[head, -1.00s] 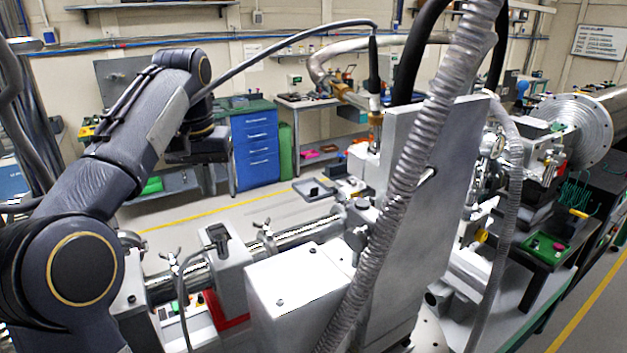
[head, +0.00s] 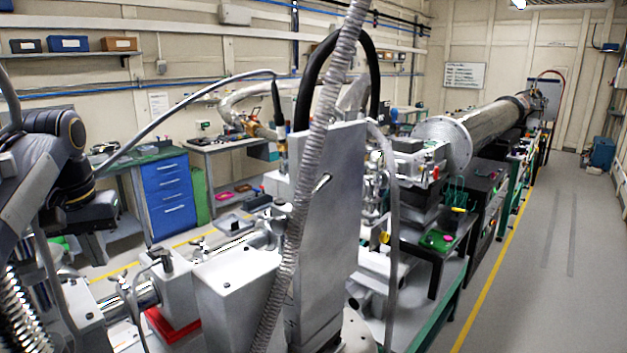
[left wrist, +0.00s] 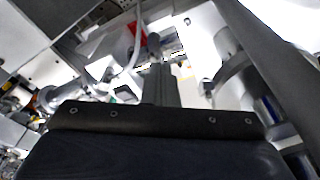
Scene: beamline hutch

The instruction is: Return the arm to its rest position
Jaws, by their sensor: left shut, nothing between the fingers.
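My left arm comes in at the left edge of the head view. Its dark hand with the left gripper (head: 92,212) hangs in front of the grey bench, left of the blue drawers, and its fingertips are hard to make out there. In the left wrist view the left gripper (left wrist: 160,85) shows its grey fingers together beyond the dark hand body, with nothing between them. White and metal beamline parts lie blurred behind the fingers. My right gripper is in neither view.
Below and right of the hand stand a white box (head: 238,285), a red block (head: 172,327) and a tall grey plate (head: 328,225) with a ribbed hose (head: 305,190) before it. The blue drawer unit (head: 170,195) is behind. Open floor (head: 560,250) lies at the right.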

